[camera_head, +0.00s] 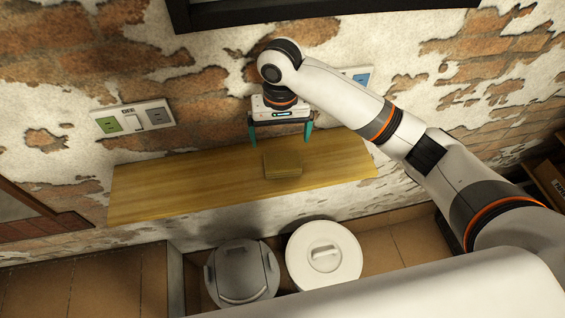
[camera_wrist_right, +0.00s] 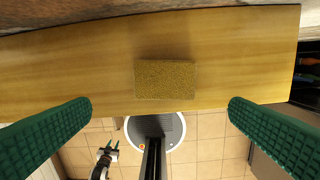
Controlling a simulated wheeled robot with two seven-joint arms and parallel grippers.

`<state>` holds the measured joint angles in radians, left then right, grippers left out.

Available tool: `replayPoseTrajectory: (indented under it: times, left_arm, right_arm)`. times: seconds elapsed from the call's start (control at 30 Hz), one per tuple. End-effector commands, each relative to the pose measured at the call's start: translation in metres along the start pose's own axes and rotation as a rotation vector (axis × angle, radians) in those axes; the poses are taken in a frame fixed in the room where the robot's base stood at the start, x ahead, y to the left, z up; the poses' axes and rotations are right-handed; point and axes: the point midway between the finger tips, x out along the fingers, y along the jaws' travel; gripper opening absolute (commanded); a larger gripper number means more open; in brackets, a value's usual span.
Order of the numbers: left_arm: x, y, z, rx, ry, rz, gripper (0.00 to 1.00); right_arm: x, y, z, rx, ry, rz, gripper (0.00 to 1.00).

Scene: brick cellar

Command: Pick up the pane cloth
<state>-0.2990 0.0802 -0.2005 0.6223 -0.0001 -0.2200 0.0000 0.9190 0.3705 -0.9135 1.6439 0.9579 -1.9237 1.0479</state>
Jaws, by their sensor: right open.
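The pane cloth appears to be the flat, yellow-brown rectangular piece (camera_head: 283,165) lying on the wooden shelf (camera_head: 165,185). In the right wrist view the cloth (camera_wrist_right: 165,79) lies near the shelf's front edge, between the lines of the two fingers and farther up the picture. My right gripper (camera_head: 280,142) is open and empty, with its green fingers pointing down above the shelf, apart from the cloth. My left gripper (camera_wrist_right: 112,146) seems to show small at the bottom left of the right wrist view, away from the cloth; its jaw state is too small to tell.
The brick wall rises right behind the shelf, with a socket panel (camera_head: 133,118) at left and another panel (camera_head: 358,78) behind my right arm. Below stand a grey lidded bin (camera_head: 241,272) and a white lidded bin (camera_head: 323,255). The shelf beside the cloth is clear.

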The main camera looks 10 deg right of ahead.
Motion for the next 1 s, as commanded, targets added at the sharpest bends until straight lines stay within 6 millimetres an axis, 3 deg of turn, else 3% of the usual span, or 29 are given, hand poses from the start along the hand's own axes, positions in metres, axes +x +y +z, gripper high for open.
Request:
replayPoseTrajectory:
  times: [0.13, 0.4, 0.63, 0.83, 1.0]
  left_arm:
    - [-0.005, 0.000, 0.000, 0.000, 0.000, 0.000, 0.36]
    - [-0.014, 0.000, 0.001, -0.001, 0.002, 0.000, 0.36]
    - [-0.020, 0.000, 0.000, -0.001, 0.003, 0.000, 0.36]
    - [-0.030, 0.000, 0.001, -0.001, 0.004, 0.000, 0.36]
    - [-0.032, 0.000, 0.001, -0.001, 0.004, 0.000, 0.36]
  right_arm:
    - [0.012, -0.003, 0.003, 0.016, 0.006, -0.013, 1.00]
    - [0.055, -0.003, 0.003, 0.014, 0.004, -0.010, 1.00]
    - [0.072, -0.005, 0.005, 0.015, 0.004, -0.011, 1.00]
    - [0.103, -0.007, 0.008, 0.014, 0.002, -0.010, 1.00]
    - [0.116, -0.007, 0.008, 0.012, 0.000, -0.010, 1.00]
